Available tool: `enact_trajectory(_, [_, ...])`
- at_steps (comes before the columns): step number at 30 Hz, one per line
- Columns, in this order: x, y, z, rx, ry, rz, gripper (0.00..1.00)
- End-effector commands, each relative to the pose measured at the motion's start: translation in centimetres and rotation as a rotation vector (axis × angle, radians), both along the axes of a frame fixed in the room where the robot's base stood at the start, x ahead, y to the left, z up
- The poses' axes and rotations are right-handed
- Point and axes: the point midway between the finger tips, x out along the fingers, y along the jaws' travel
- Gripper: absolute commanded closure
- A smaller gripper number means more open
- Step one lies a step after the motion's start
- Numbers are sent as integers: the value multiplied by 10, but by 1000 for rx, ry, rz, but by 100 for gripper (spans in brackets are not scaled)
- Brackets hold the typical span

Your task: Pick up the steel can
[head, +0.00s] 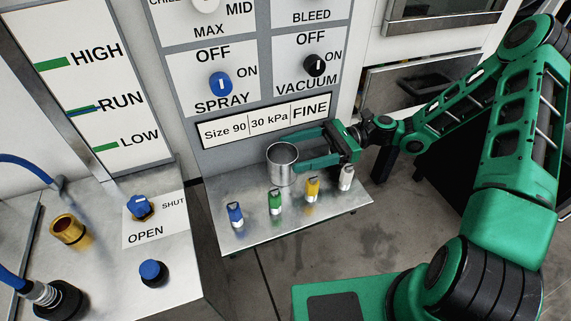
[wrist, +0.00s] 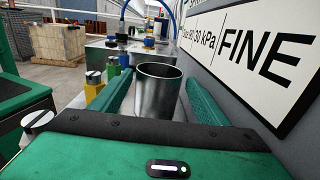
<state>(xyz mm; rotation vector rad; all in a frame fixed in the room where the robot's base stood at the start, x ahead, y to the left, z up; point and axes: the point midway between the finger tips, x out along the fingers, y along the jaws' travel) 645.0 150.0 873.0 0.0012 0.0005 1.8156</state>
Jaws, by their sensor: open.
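The steel can (head: 282,166) is an open-topped shiny metal cylinder, upright at the back of a small metal shelf under the label panel. My gripper (head: 299,149) reaches in from the right, its green fingers open on either side of the can. In the wrist view the can (wrist: 157,92) stands between the two fingers (wrist: 158,100), with a visible space on the right side. Its lower part is partly hidden by the gripper body in that view. Whether the left finger touches it I cannot tell.
Blue (head: 235,214), green (head: 275,203), yellow (head: 312,189) and white (head: 346,177) capped small bottles stand in a row along the shelf (head: 290,222) in front of the can. The label panel (head: 265,122) rises close behind. A bench (head: 180,255) with knobs is at left.

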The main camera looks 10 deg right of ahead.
Motion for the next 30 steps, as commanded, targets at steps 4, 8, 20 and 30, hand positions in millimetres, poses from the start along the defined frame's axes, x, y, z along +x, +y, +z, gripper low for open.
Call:
enact_trajectory(4, [-4,22,1,1,0,3,31])
enact_trajectory(8, [-7,36,1,0,1,2,31])
enact_trajectory(20, [-8,42,1,0,0,-1,48])
enact_trajectory(30, [-8,42,1,0,0,0,66])
